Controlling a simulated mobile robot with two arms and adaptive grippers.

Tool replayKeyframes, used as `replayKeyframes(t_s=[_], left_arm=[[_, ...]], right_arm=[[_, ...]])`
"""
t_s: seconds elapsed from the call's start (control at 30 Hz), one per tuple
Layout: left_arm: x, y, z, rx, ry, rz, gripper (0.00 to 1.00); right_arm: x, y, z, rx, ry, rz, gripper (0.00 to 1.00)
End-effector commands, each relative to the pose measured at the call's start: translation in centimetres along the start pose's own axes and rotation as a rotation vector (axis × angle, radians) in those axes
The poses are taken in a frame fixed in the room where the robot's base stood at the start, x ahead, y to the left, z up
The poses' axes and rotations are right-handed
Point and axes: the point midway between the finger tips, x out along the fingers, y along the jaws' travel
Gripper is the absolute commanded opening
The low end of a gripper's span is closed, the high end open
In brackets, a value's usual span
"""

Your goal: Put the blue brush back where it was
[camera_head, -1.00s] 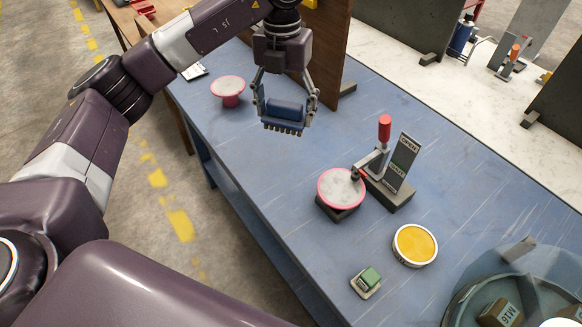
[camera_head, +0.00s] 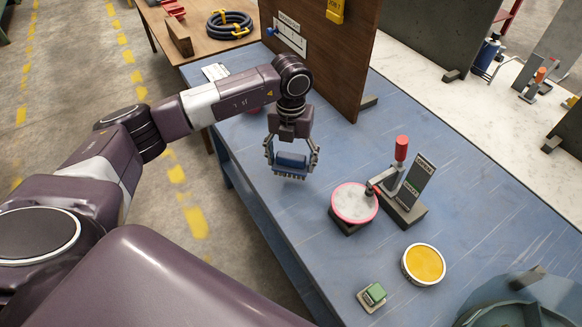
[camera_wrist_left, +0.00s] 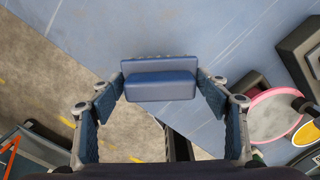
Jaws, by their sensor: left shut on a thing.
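My left gripper (camera_head: 292,157) is shut on the blue brush (camera_head: 291,161), with its bristles pointing down. The brush is over the blue table, left of the clamp; I cannot tell how high it is above the top. My right gripper is not in view.
A wooden panel (camera_head: 335,60) rises behind my gripper. Another pink piece is mostly hidden behind my arm.

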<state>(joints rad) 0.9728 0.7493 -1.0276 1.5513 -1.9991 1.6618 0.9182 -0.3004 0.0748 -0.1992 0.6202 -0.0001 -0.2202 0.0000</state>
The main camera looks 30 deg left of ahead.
Motion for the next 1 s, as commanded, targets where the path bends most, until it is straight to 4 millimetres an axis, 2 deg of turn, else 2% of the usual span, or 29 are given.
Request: replayKeyframes(t_s=[0.33,0.73,0.77,0.9,1.0], left_arm=[[4.2,0.0,-0.1,0.0,0.002,0.001,0.46],[4.9,0.0,0.0,0.001,0.0,0.001,0.46],[4.8,0.0,0.0,0.001,0.0,0.001,0.71],[4.8,0.0,0.0,0.001,0.0,0.001,0.87],[4.7,0.0,0.0,0.001,0.0,0.001,0.87]], right_arm=[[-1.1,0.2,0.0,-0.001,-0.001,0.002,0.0],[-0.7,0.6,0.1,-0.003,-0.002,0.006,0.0],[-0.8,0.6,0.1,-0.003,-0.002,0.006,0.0],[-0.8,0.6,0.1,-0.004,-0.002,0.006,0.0],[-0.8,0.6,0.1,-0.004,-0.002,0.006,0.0]])
